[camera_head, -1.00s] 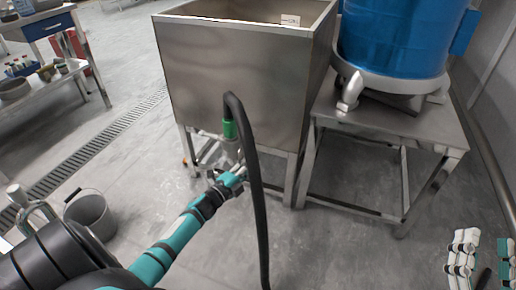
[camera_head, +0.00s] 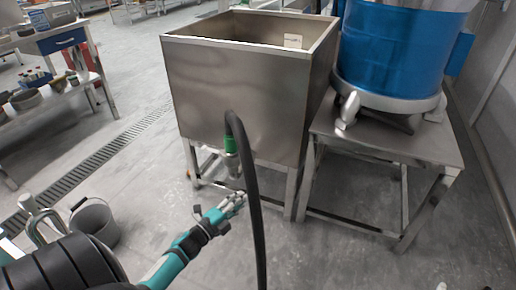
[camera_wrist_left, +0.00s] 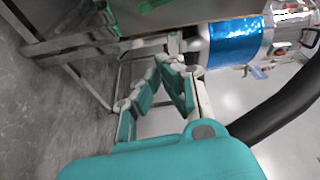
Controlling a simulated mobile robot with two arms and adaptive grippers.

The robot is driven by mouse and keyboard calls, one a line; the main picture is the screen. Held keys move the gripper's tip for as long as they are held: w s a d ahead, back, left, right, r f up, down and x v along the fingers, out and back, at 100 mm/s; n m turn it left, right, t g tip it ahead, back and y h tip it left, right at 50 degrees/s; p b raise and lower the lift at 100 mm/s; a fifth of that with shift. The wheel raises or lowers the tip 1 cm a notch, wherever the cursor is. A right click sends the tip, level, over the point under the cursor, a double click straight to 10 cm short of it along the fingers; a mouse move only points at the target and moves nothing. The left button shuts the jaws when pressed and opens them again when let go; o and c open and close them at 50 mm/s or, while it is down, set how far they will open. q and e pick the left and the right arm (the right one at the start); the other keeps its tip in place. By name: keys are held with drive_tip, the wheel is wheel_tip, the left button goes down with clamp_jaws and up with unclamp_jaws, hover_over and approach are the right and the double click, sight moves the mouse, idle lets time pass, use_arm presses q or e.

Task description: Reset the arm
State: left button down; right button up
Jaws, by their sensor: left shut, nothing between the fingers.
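My left gripper (camera_head: 238,198) reaches in from the lower left in the head view, below the steel tank and just left of a hanging black hose (camera_head: 252,190). In the left wrist view its teal and white fingers (camera_wrist_left: 168,62) come together at the tips, with nothing between them. The teal arm behind it is mine. Only small light tips show at the bottom right edge of the head view, probably my right gripper (camera_head: 441,286); its jaws cannot be read.
A steel tank (camera_head: 235,85) on legs has a green fitting (camera_head: 230,145) by the hose. A blue drum (camera_head: 395,50) stands on a steel table (camera_head: 420,145) at right. A grey bucket (camera_head: 97,222) sits on the floor at left. Open floor lies around the drain grate.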

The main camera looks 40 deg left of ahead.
use_arm(q)
drive_tip(key=shift+s, duration=0.1)
use_arm(e)
drive_tip(key=shift+f, duration=0.1)
